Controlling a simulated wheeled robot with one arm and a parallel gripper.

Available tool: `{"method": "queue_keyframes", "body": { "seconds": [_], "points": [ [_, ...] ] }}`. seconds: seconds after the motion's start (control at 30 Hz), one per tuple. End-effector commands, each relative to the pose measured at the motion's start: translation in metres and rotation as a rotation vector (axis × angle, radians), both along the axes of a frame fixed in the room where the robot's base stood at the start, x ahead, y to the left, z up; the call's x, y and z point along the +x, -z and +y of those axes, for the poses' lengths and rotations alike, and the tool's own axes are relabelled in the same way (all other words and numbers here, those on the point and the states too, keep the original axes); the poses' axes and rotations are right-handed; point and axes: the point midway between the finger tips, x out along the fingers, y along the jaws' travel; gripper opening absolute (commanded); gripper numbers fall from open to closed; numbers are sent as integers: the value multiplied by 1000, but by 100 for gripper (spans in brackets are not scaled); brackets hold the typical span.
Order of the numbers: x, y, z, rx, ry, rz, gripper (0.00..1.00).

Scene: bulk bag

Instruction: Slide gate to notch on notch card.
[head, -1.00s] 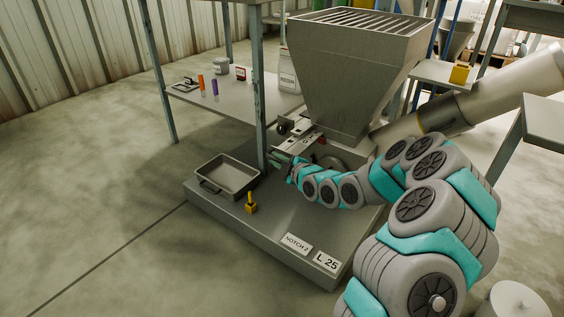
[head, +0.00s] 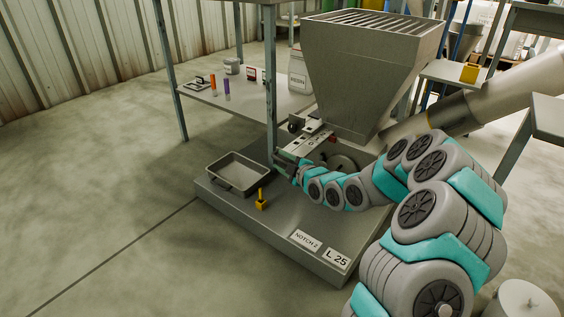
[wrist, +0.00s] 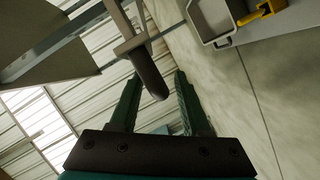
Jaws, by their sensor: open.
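The hopper (head: 368,75) stands over the platform, with the pale slide gate (head: 311,142) under its outlet. In the wrist view a dark gate handle (wrist: 149,74) hangs from a metal bar (wrist: 130,44). The notch card (head: 306,240), reading NOTCH 2, lies on the platform's front edge. My gripper (head: 284,163) is at the gate's near end, beside a table leg. In the wrist view my gripper (wrist: 157,97) is open, and the handle's end shows between its fingers, nearer the left one. I cannot tell whether they touch. The notch marks are too small to read.
A grey tray (head: 213,181) and a yellow-handled tool (head: 262,203) sit on the platform (head: 290,214). A card reading L 25 (head: 337,259) lies beside the notch card. The table leg (head: 270,85) rises close to my gripper. Open floor lies at left.

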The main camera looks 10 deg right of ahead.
Motion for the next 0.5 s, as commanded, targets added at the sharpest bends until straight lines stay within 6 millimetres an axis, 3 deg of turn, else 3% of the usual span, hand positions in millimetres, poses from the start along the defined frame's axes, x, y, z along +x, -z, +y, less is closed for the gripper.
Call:
{"method": "queue_keyframes", "body": {
  "seconds": [0.27,0.5],
  "points": [
    [-6,-3,-5,1,2,-2,47],
    [-33,-8,-17,0,1,2,47]
  ]
}}
